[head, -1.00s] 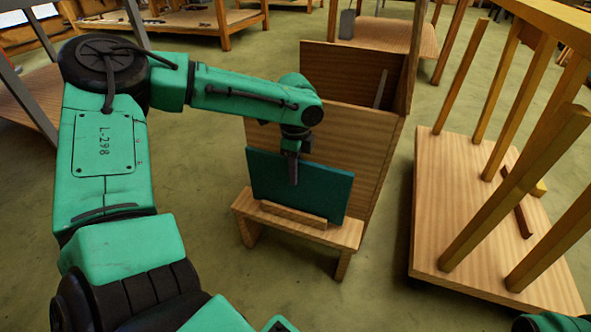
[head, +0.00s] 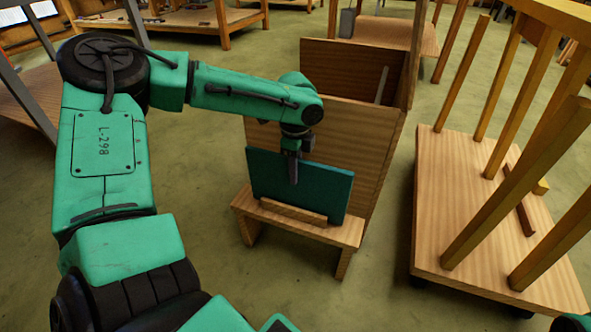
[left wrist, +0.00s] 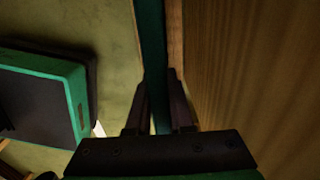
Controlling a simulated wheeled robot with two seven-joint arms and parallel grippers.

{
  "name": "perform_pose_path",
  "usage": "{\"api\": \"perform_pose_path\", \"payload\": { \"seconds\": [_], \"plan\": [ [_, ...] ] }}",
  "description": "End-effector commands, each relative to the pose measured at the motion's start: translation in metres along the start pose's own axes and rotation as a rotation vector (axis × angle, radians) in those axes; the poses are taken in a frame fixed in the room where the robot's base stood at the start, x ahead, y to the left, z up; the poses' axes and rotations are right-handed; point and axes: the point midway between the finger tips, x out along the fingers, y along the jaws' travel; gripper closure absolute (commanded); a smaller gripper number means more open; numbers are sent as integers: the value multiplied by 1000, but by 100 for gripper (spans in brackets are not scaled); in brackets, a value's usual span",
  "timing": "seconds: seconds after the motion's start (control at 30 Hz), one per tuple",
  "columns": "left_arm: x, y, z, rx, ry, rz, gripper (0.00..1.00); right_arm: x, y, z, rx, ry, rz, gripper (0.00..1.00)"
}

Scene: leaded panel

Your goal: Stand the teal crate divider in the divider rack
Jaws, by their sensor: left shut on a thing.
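The teal crate divider (head: 327,190) stands upright, leaning slightly back, on a low wooden bench (head: 347,236) behind its small front strip (head: 293,213). My left gripper (head: 293,172) is shut on its top edge, near the middle. In the left wrist view the divider (left wrist: 152,45) shows edge-on as a teal strip between the two dark fingers (left wrist: 160,110). A wooden platform with slanted upright posts (head: 455,220), which may be the divider rack, stands to the right. My right gripper is out of view.
A tall wooden box (head: 330,125) stands close behind the divider. Bare floor (head: 387,250) separates the bench from the post platform. More wooden tables (head: 175,20) stand at the back.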

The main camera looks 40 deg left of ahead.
Motion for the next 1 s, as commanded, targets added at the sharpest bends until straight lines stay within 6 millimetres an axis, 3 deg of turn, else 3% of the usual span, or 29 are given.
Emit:
{"api": "perform_pose_path", "payload": {
  "seconds": [0.6,0.63,0.7,0.73,1.0],
  "plan": [
    [8,0,0,0,1,-1,100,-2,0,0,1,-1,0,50],
    [8,0,0,0,1,-1,76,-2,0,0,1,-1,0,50],
    [8,0,0,0,1,-2,50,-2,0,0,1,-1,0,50],
    [8,0,0,0,1,-2,45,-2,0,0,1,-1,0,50],
    [9,0,0,0,0,1,45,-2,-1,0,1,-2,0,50]
  ]
}}
